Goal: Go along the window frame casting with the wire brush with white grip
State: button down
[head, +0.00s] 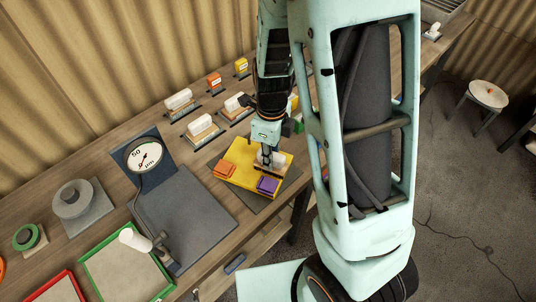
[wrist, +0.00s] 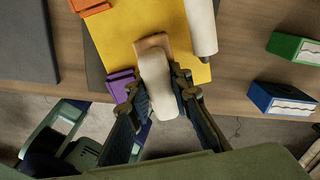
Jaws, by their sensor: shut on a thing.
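My gripper (wrist: 160,84) is shut on the white grip of a brush (wrist: 157,78) with a wooden block. In the head view my gripper (head: 267,150) is low over the right part of a yellow sheet (head: 236,161) on a dark mat. The held brush also shows there (head: 271,163), partly hidden by my gripper. I cannot tell whether its bristles touch anything. An orange piece (head: 225,168) and a purple piece (head: 268,186) lie on the sheet. I cannot make out the window frame casting for certain.
Several white-gripped brushes (head: 203,130) stand on the bench behind the mat. A dial gauge (head: 144,155) with a dark plate (head: 190,222) is to the left. In the wrist view, a white cylinder (wrist: 202,25) lies close beside the held brush, and blue (wrist: 283,99) and green (wrist: 297,48) boxes are at right.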

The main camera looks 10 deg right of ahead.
notch_tip(320, 180, up, 6)
jog(key=p, duration=0.5)
jog(key=shift+w+f, duration=0.1)
jog(key=shift+f, duration=0.15)
jog(key=shift+r+p, duration=0.4)
jog(key=shift+r, duration=0.4)
jog(key=w+d+r+n, duration=0.1)
jog(key=w+d+n, duration=0.1)
jog(key=n, duration=1)
jog(key=w+d+r+n, duration=0.2)
jog(key=w+n, duration=0.2)
jog(key=n, duration=0.8)
jog(key=shift+d+n, duration=0.2)
jog(key=shift+n, duration=0.2)
